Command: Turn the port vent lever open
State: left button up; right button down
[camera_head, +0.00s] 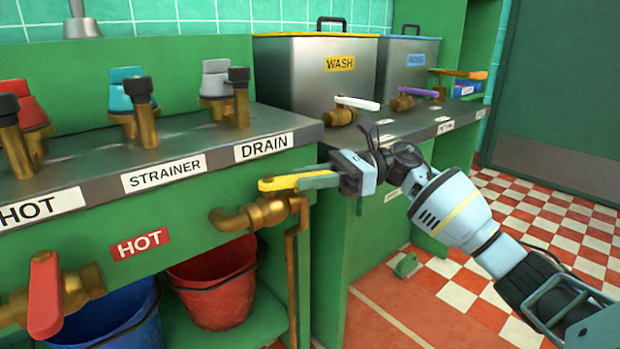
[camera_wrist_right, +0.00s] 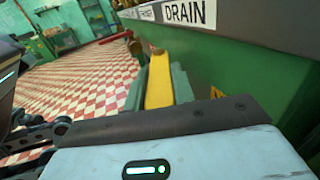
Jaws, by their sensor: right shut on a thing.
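A yellow lever (camera_head: 285,183) sits on a brass valve (camera_head: 262,212) on the green front panel below the DRAIN label. It lies about level, pointing right. My right gripper (camera_head: 334,181) is shut on the lever's free end. In the right wrist view the yellow lever (camera_wrist_right: 159,82) runs between the two fingers of my right gripper (camera_wrist_right: 162,92). The fingers hide the lever's tip. No label reading port vent is legible, so I cannot tell by name which lever that is. My left gripper is not in view.
A red lever (camera_head: 45,295) on another brass valve stands upright at front left. Several taps line the grey ledge (camera_head: 180,140). Steel WASH (camera_head: 290,75) and blue-labelled (camera_head: 400,75) tanks stand behind. Red (camera_head: 215,290) and blue (camera_head: 110,320) buckets sit below. The checkered floor at right is mostly clear.

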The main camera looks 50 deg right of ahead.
jog(key=c, duration=1.2)
grip_release()
jog(key=shift+o, duration=0.2)
jog(key=shift+d, duration=0.1)
jog(key=p+v, duration=0.1)
jog(key=v, duration=0.6)
jog(key=shift+s+d+p, duration=0.2)
jog(key=shift+d+p, duration=0.1)
jog(key=shift+p, duration=0.05)
